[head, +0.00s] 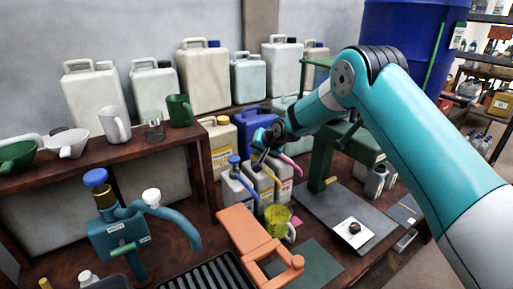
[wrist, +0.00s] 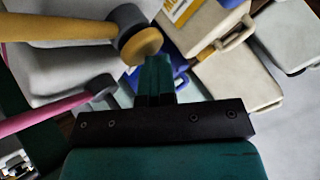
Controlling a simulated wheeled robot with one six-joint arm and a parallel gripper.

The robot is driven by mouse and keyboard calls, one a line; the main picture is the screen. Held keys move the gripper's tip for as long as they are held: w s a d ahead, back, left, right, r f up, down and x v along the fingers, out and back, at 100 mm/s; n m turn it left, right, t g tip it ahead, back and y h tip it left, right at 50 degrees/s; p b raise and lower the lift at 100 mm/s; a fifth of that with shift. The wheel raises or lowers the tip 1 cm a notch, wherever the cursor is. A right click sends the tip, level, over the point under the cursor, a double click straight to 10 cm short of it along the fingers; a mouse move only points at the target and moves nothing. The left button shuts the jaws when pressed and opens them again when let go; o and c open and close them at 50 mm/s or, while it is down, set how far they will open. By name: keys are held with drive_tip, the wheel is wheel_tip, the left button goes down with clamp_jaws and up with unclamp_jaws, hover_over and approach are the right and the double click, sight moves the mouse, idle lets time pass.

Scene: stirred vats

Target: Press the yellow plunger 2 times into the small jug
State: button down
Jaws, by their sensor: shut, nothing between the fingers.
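The yellow plunger (wrist: 143,46) shows in the wrist view as a yellow disc on a grey collar, with a long yellow spout (wrist: 55,27) running left. My gripper (wrist: 155,66) is shut and empty, its fingertips close beside the plunger; I cannot tell whether they touch it. In the head view my gripper (head: 261,154) is over the middle of three pump canisters, largely hiding the plunger. The small jug (head: 279,222), translucent yellow-green with a handle, stands on the bench in front of the canisters. Its contents are unclear.
A blue-topped pump (head: 234,162) stands just left and a pink spout (head: 291,162) just right of my gripper. An orange stand (head: 243,229) is left of the jug. A green press (head: 321,150) stands right. Jerrycans (head: 204,76) line the back shelf.

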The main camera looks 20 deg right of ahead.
drive_tip(key=shift+s+d+r+p, duration=0.1)
drive_tip(key=shift+r+p, duration=0.6)
drive_tip(key=shift+r, duration=0.5)
drive_tip(key=shift+s+r+p, duration=0.1)
drive_tip(key=shift+r+p, duration=0.6)
drive_tip(key=shift+r, duration=0.5)
drive_tip(key=shift+w+r, duration=0.1)
idle(0.7)
